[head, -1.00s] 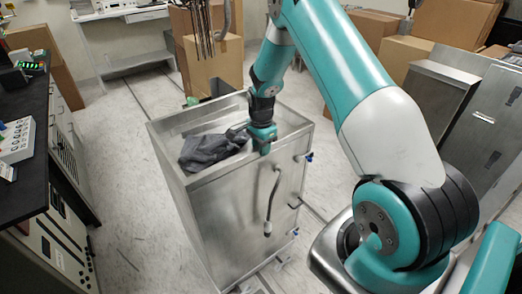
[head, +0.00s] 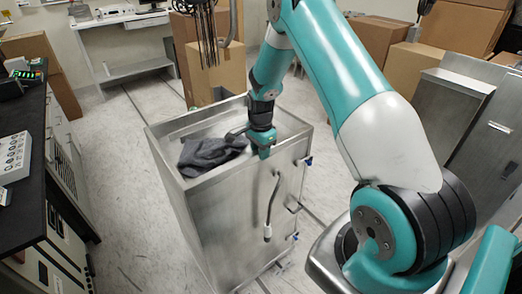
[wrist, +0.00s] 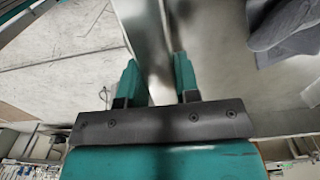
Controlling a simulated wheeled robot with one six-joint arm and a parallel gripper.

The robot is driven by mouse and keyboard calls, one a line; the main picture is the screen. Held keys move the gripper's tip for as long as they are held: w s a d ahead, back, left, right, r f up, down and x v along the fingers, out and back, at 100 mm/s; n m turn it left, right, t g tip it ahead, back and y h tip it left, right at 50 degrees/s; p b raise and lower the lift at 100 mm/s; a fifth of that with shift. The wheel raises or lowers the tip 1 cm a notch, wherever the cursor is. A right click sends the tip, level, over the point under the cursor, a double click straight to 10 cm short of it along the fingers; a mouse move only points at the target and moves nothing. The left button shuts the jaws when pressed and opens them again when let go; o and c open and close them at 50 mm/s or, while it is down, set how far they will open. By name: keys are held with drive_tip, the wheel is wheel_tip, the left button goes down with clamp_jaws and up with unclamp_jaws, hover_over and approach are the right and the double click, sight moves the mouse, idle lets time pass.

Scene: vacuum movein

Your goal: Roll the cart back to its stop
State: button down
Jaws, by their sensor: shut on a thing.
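The cart (head: 228,215) is a tall stainless steel box with an open top tray, upright on the floor at the centre of the head view. A crumpled dark grey cloth (head: 212,151) lies in its tray and shows at the upper right of the wrist view (wrist: 285,28). My gripper (head: 263,147) is at the cart's near top rim, right of the cloth. In the wrist view, its two teal fingers (wrist: 157,80) stand on either side of the thin metal rim (wrist: 148,45), shut on it. I cannot pick out the stop in either view.
A black-topped bench (head: 28,190) runs along the left, with floor between it and the cart. Cardboard boxes (head: 218,72) stand behind the cart. A steel cabinet (head: 485,135) stands at the right. Dark lines (head: 135,100) run along the floor. A hose (head: 272,205) hangs on the cart's front.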

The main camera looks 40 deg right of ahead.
drive_tip(key=c, duration=0.8)
unclamp_jaws()
drive_tip(key=shift+w, duration=0.3)
drive_tip(key=shift+c, duration=0.2)
wheel_tip(320, 180, up, 18)
drive_tip(key=b, duration=0.2)
drive_tip(key=shift+f, duration=0.2)
